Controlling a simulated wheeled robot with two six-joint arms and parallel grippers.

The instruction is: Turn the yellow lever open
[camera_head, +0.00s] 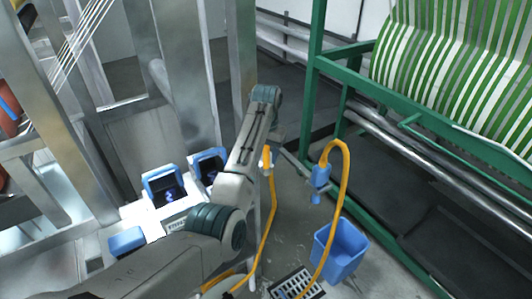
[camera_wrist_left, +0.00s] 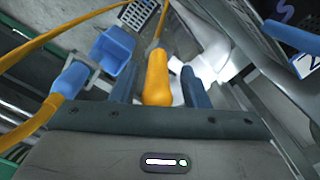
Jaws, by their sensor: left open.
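The yellow lever (camera_wrist_left: 157,78) shows in the left wrist view between the two blue-grey fingers of my left gripper (camera_wrist_left: 159,88). The fingers are open, with gaps on both sides of the lever. In the head view the lever (camera_head: 267,158) shows as a small yellow handle just right of my left forearm. The forearm hides much of my left gripper there. My right gripper is in neither view.
A blue nozzle (camera_head: 320,177) on a yellow hose (camera_head: 345,190) hangs right of the lever. A blue bucket (camera_head: 340,250) stands on the floor beside a drain grate (camera_head: 297,284). A green frame (camera_head: 316,60) with striped webbing stands right. Blue-framed screens (camera_head: 163,187) are left.

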